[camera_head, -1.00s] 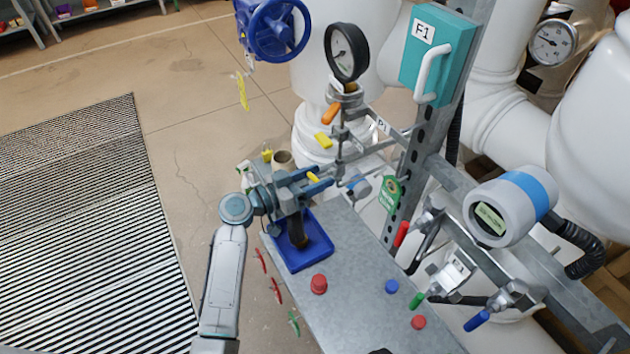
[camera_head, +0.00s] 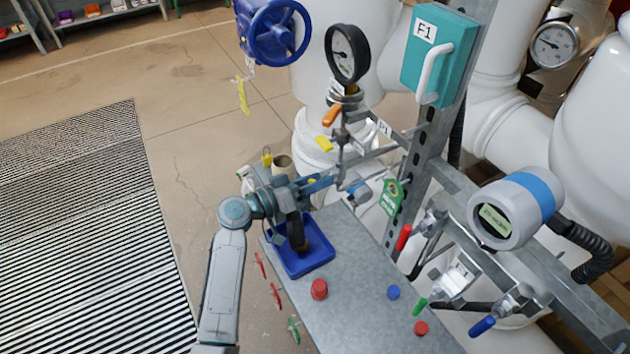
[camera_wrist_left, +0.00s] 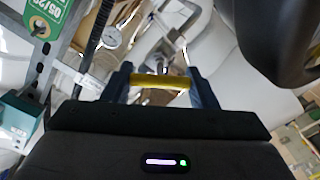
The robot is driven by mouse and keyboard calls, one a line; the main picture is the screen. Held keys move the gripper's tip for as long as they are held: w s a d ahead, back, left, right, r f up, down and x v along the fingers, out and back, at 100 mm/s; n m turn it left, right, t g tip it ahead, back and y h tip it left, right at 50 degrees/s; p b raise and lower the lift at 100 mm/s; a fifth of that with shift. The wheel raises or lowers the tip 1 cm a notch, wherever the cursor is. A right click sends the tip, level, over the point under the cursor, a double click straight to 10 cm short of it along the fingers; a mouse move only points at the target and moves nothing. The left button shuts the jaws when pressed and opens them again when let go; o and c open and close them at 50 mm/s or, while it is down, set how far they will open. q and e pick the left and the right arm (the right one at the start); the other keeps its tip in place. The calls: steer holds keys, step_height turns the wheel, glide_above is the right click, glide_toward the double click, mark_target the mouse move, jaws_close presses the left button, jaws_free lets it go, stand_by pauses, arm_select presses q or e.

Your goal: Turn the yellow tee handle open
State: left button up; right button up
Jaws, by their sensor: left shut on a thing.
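The yellow tee handle (camera_wrist_left: 160,82) shows in the left wrist view as a short yellow bar lying across between my two fingers. My left gripper (camera_wrist_left: 161,86) is shut on it, with a dark finger at each end of the bar. In the head view my left gripper (camera_head: 322,183) reaches in from the left to the pipework below the pressure gauge. There the gripper mostly hides the held handle. My right gripper is not in view.
A pressure gauge (camera_head: 346,54), an orange lever (camera_head: 332,116) and another yellow grip (camera_head: 324,143) stand just above my gripper. A green tag (camera_head: 390,197) hangs to its right. Below are a blue tray (camera_head: 292,262) and a metal bench (camera_head: 357,290) with red and blue caps.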

arm_select(q)
steer(key=o, duration=1)
steer(key=shift+s+a, duration=0.1)
steer(key=shift+a, duration=0.15)
steer(key=b+v, duration=0.4)
steer(key=v, duration=0.6)
steer(key=shift+s+a, duration=0.15)
